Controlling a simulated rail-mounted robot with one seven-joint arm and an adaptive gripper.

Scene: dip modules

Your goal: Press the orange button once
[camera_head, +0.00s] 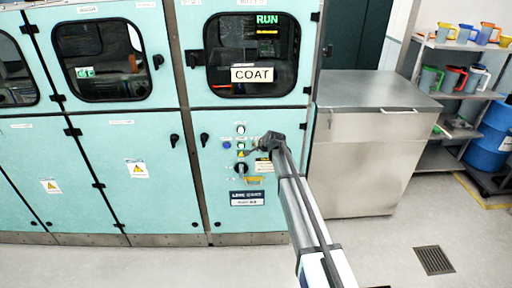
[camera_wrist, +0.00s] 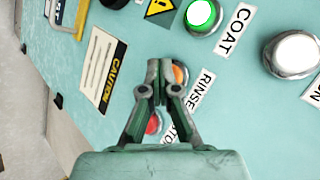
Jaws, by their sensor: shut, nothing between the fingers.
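The orange button (camera_wrist: 180,74) is on the teal machine panel in the wrist view, beside the "RINSE" label. My gripper (camera_wrist: 160,68) is shut and empty, with its fingertips in front of the panel, just left of the orange button, and partly covering it. I cannot tell whether the fingertips touch the button or the panel. In the head view my gripper (camera_head: 258,146) is at the control panel, and the orange button cannot be made out there.
A lit green button (camera_wrist: 202,14) sits by the "COAT" label, and a red button (camera_wrist: 153,125) shows between my fingers. A large white button (camera_wrist: 294,52) is at the right. A steel cabinet (camera_head: 358,165) stands right of the machine (camera_head: 130,220). The floor in front is clear.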

